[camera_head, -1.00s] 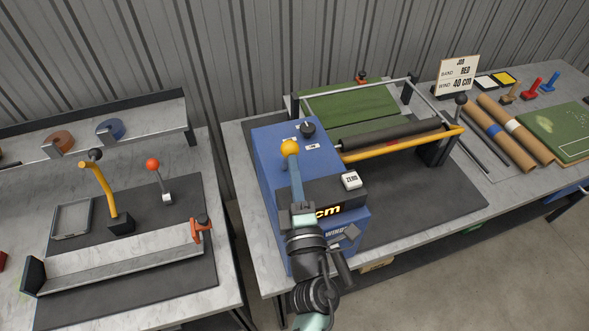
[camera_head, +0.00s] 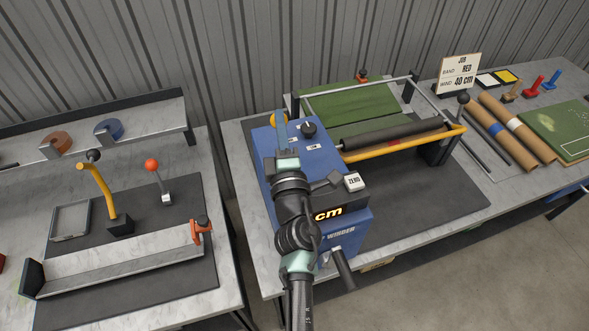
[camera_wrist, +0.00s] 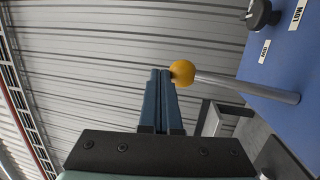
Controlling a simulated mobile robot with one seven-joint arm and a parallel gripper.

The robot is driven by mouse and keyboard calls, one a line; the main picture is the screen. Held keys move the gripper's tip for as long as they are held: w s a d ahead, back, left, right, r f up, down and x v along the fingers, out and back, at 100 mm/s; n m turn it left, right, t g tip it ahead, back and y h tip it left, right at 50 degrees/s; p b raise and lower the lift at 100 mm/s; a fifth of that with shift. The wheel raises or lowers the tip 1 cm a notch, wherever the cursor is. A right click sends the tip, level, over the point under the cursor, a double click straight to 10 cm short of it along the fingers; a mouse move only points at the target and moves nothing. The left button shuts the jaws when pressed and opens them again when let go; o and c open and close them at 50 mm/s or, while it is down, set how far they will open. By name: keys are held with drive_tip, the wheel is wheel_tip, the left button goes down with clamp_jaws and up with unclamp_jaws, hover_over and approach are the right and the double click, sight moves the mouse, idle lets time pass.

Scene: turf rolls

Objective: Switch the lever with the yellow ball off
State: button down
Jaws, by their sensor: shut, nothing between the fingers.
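The yellow ball (camera_head: 274,121) tops a lever on the blue winder (camera_head: 260,160). In the head view my gripper (camera_head: 281,114) partly hides the ball and hides the rod. In the wrist view the ball (camera_wrist: 183,72) is right beside the fingertips of my gripper (camera_wrist: 161,73), seemingly touching them. The pale rod (camera_wrist: 245,87) runs from the ball to the blue housing. My gripper is shut with nothing between its fingers.
A black knob (camera_head: 307,129) stands on the winder just right of my gripper. A white ZERO button (camera_head: 354,181) and a yellow bar (camera_head: 400,147) lie farther right. A red-ball lever (camera_head: 152,166) stands on the left bench.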

drive_tip(key=shift+w+a, duration=0.2)
drive_tip(key=shift+w, duration=0.4)
drive_tip(key=shift+r, duration=0.15)
